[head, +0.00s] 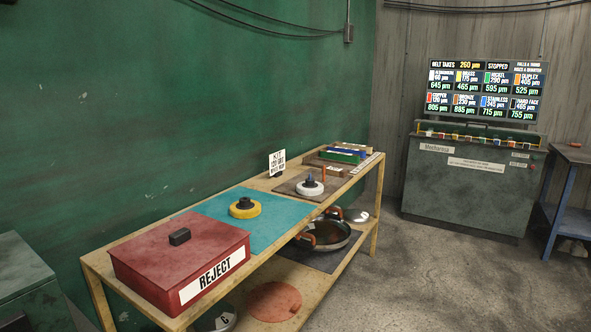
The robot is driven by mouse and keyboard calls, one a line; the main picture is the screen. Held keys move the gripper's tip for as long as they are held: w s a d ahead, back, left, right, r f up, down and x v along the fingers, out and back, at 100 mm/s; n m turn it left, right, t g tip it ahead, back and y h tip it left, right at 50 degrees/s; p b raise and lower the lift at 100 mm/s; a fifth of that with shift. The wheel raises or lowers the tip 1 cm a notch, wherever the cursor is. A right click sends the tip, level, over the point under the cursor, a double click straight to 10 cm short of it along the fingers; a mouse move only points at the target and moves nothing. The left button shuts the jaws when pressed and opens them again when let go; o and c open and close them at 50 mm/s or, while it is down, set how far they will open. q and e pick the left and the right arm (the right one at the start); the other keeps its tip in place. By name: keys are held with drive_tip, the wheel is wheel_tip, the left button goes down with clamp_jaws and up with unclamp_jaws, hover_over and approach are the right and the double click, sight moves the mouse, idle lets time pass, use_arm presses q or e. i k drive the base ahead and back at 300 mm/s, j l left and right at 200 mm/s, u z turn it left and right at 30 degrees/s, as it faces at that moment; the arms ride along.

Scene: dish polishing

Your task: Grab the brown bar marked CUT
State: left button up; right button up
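A tray (317,163) of coloured bars stands at the far end of the wooden bench. A green bar (340,158) and a blue bar (349,149) show in it. A brownish strip (333,164) lies in front of the green bar, but it is too small to tell whether it is a bar, and no CUT mark can be read. Neither of my grippers is in view.
On the bench (262,184) are a red REJECT box (170,248), a teal mat (210,207) with a yellow wheel (245,211), and a white wheel (310,191). A pan (333,240) sits on the lower shelf. Open floor lies right of the bench, before a grey machine (470,190).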

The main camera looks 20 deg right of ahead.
sight(335, 172)
drive_tip(key=i+l+u, duration=0.1)
drive_tip(key=i+l, duration=0.15)
drive_tip(key=i+l+u, duration=0.15)
drive_tip(key=l, duration=0.25)
drive_tip(key=i+l+u, duration=0.1)
drive_tip(key=i+l, duration=0.2)
drive_tip(key=i+l+u, duration=0.15)
drive_tip(key=l, duration=0.25)
drive_tip(key=i+l+u, duration=0.1)
drive_tip(key=l, duration=0.3)
drive_tip(key=i, duration=0.1)
